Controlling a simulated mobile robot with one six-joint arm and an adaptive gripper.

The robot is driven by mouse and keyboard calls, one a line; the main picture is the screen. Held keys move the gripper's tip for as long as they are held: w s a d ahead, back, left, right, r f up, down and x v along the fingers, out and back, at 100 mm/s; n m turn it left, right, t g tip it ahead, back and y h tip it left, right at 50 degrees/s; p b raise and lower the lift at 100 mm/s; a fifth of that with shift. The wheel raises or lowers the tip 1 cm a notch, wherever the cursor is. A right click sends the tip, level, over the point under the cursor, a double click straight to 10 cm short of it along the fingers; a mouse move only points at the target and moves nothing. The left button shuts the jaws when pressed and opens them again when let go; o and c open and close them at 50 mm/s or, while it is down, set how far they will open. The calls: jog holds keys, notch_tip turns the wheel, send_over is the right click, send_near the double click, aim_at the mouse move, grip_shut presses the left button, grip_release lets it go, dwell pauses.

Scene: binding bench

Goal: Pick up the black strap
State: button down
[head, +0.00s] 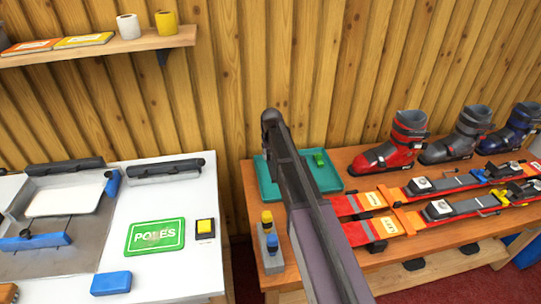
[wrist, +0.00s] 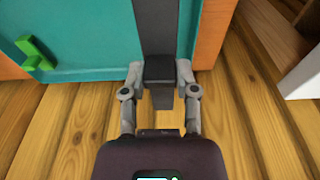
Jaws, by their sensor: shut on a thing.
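In the wrist view my gripper (wrist: 160,82) is shut, its two grey fingers either side of a dark block on the black strap (wrist: 155,25). The strap runs from the fingers toward the top of the picture, passing over the teal tray (wrist: 100,50). A short dark end shows below the fingers. In the head view my dark arm crosses the middle, and its upper end lies over the left part of the teal tray (head: 264,180). I cannot make out the fingers or the strap clearly there.
A green clip (head: 320,158) lies in the tray. Ski boots (head: 390,145) and skis (head: 470,185) fill the bench's right. Yellow and blue-topped pieces (head: 269,240) stand at its front left. A white table (head: 185,262) with a green POLES sign (head: 155,237) is left, across a gap.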

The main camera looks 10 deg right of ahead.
jog(key=shift+r+p, duration=0.3)
jog(key=shift+r, duration=0.2)
jog(key=shift+r, duration=0.1)
dwell(0.4)
notch_tip(320, 180, up, 7)
jog(key=p, duration=0.7)
jog(key=shift+s+f, duration=0.1)
jog(key=shift+f, duration=0.15)
